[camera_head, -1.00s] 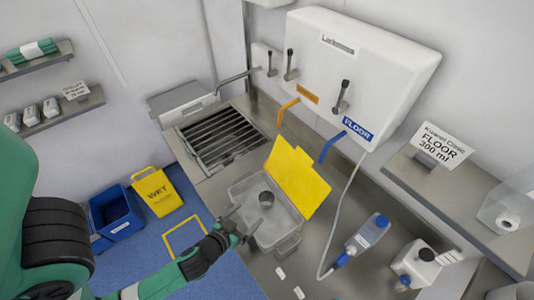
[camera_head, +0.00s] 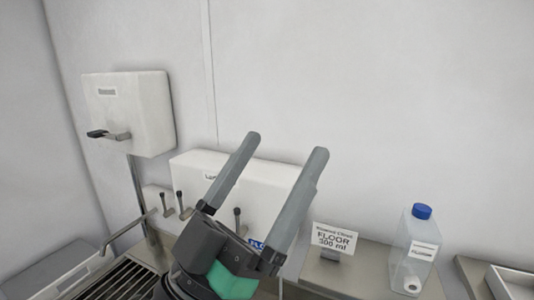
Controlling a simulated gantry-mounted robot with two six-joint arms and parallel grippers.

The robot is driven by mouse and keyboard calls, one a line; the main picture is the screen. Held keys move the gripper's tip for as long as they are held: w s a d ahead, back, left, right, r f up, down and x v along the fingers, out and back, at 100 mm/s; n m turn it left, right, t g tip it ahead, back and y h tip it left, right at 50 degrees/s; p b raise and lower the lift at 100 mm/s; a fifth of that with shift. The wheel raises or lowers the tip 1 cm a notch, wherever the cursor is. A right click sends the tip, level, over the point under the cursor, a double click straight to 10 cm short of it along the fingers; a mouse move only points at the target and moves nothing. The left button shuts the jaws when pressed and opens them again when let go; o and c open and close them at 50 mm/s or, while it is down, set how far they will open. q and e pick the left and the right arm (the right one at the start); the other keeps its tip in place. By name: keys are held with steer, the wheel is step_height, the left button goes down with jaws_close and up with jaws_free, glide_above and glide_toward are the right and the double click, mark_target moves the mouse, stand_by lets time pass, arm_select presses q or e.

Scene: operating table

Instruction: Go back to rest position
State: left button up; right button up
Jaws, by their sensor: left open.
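My left gripper (camera_head: 278,168) shows large in the lower middle of the head view, pointing up. Its two long grey fingers are spread wide apart with nothing between them. It is in front of the white dispenser box (camera_head: 275,180) on the wall and hides part of that box and its blue label. My right gripper is not in view.
A second white dispenser (camera_head: 130,115) hangs at the left. A tap (camera_head: 125,232) stands above the grated sink (camera_head: 115,282). The upper wall is clear.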

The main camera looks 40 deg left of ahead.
arm_select(q)
steer(key=s+r+h, duration=0.1)
steer(key=s+d+r+m+t+h, duration=0.1)
steer(key=r, duration=0.1)
steer(key=shift+s+d+r, duration=0.2)
steer(key=shift+r, duration=0.1)
step_height(320, 180, up, 19)
steer(key=p, duration=1.9)
steer(key=shift+r, duration=0.15)
steer(key=shift+c, duration=0.2)
